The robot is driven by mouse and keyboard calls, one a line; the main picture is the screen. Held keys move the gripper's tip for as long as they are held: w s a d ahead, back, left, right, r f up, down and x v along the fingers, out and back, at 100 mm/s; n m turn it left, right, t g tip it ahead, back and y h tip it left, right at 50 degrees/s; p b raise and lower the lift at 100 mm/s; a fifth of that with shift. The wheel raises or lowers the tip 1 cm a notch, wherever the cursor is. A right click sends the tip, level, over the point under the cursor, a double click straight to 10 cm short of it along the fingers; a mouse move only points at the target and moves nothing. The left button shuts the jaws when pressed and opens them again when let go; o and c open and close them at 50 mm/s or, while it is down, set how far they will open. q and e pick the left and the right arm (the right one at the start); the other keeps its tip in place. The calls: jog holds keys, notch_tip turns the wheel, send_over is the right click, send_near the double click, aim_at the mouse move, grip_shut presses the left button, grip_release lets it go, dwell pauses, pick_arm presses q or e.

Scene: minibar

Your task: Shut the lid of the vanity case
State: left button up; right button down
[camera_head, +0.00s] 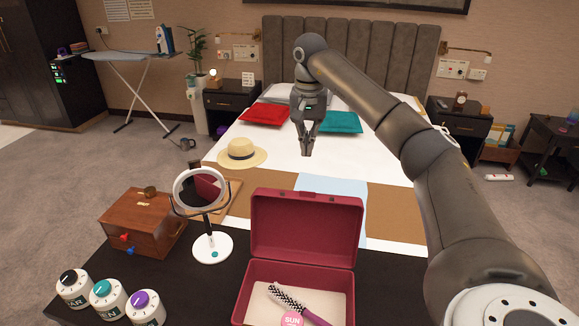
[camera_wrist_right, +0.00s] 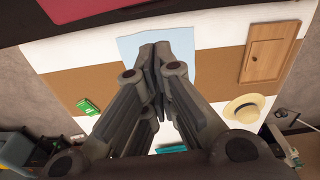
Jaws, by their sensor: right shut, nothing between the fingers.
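The red vanity case (camera_head: 304,233) stands open on the dark table in the head view, its lid raised upright at the back. A hairbrush (camera_head: 290,301) with a purple handle and a pink round "SUN" label lie inside on the pale base. My right gripper (camera_head: 307,152) is beyond the lid, above the bed, pointing down and touching nothing. Its fingers are together and empty; they also show in the right wrist view (camera_wrist_right: 155,50). A red piece at the top left of that view (camera_wrist_right: 85,8) appears to be part of the case. My left gripper is not in view.
A round mirror on a white stand (camera_head: 212,245) is left of the case. The bed holds a straw hat (camera_head: 241,152) and cushions (camera_head: 264,114).

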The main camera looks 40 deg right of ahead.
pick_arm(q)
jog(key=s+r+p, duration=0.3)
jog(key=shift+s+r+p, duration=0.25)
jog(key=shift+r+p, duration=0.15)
pick_arm(e)
jog(key=s+a+f, duration=0.2)
jog(key=s+f, duration=0.1)
jog(key=f, duration=0.5)
jog(key=shift+s, duration=0.35)
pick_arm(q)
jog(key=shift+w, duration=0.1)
